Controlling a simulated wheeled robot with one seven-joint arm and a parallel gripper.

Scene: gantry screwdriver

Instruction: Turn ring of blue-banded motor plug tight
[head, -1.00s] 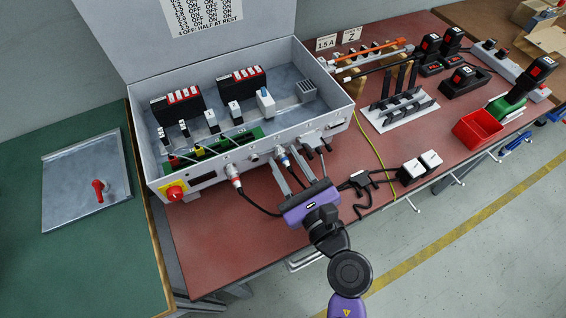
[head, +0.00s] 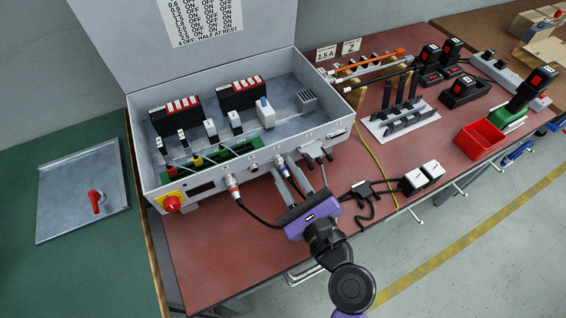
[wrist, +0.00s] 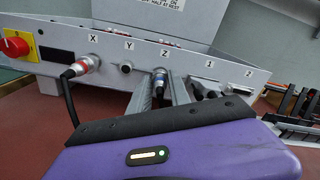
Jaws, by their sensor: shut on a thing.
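The blue-banded motor plug (wrist: 160,80) sits in the socket marked Z on the front of the grey control box (wrist: 215,72). Its blue band also shows in the head view (head: 282,165), just under the box's front edge. My gripper (wrist: 162,85) reaches in from the front with one finger on each side of the plug and is shut on its ring. The exact contact at the fingertips is too small to see. The purple gripper body hides the space below the plug.
A red-banded plug (wrist: 81,67) with a black cable is in socket X, left of my fingers. Black connectors (head: 315,157) sit close on the right. A red emergency stop (head: 172,203) is at the box's left end.

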